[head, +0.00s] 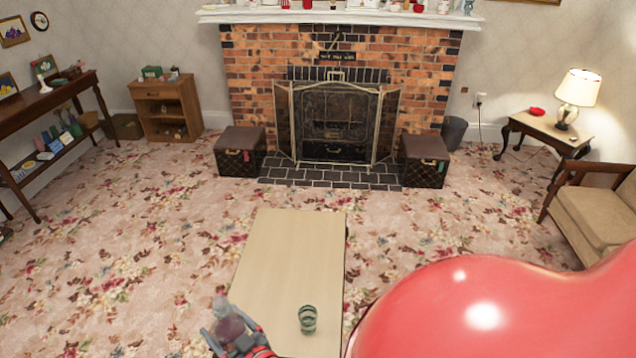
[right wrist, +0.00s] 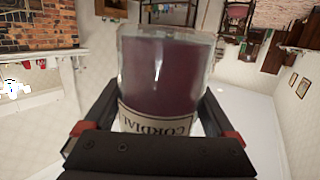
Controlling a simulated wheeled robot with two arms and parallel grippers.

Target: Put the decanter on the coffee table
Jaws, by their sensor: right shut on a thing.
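The decanter (head: 229,326) is a clear glass bottle with dark purple liquid, at the bottom of the head view by the near left edge of the coffee table. Its body and cream "CORDIAL" label fill the middle of the right wrist view (right wrist: 165,75). My right gripper (head: 238,343) is shut on it, with a finger on each side. The decanter leans a little in the head view; I cannot tell its height over the table. The coffee table (head: 292,250) is a long pale wooden top. My left gripper is not in view.
A green glass (head: 308,319) stands on the near part of the coffee table, right of the decanter. The rest of the tabletop is bare. Beyond are floral carpet, a brick fireplace (head: 410,75) and two dark boxes. A beige armchair (head: 595,205) stands at the right.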

